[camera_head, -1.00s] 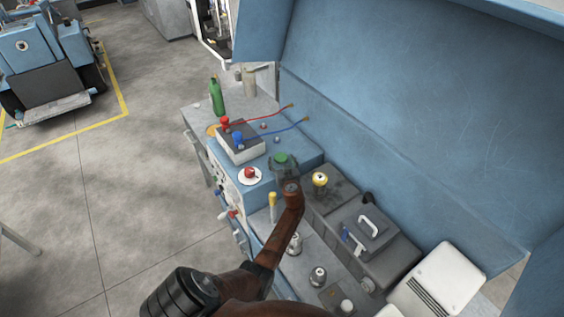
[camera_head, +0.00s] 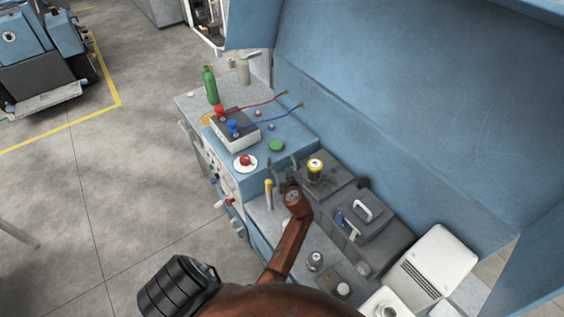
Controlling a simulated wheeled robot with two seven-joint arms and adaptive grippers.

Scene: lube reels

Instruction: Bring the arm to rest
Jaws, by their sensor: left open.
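My left arm is brown and comes in from the bottom edge. It reaches up over the workbench. Its dark left gripper (camera_head: 283,168) is at the arm's far end, between the green round knob (camera_head: 277,146) and the yellow-topped cap (camera_head: 315,165). The gripper is open, and I see nothing between its fingers. The arm's wrist hides part of the bench below it. My right gripper is not in view.
A blue box (camera_head: 297,137) carries a red mushroom button (camera_head: 245,161) and a grey unit with red and blue cables. A green bottle (camera_head: 210,85) stands behind. A dark grey tank (camera_head: 377,230) and a white box (camera_head: 435,262) lie to the right. Open floor (camera_head: 130,190) is at left.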

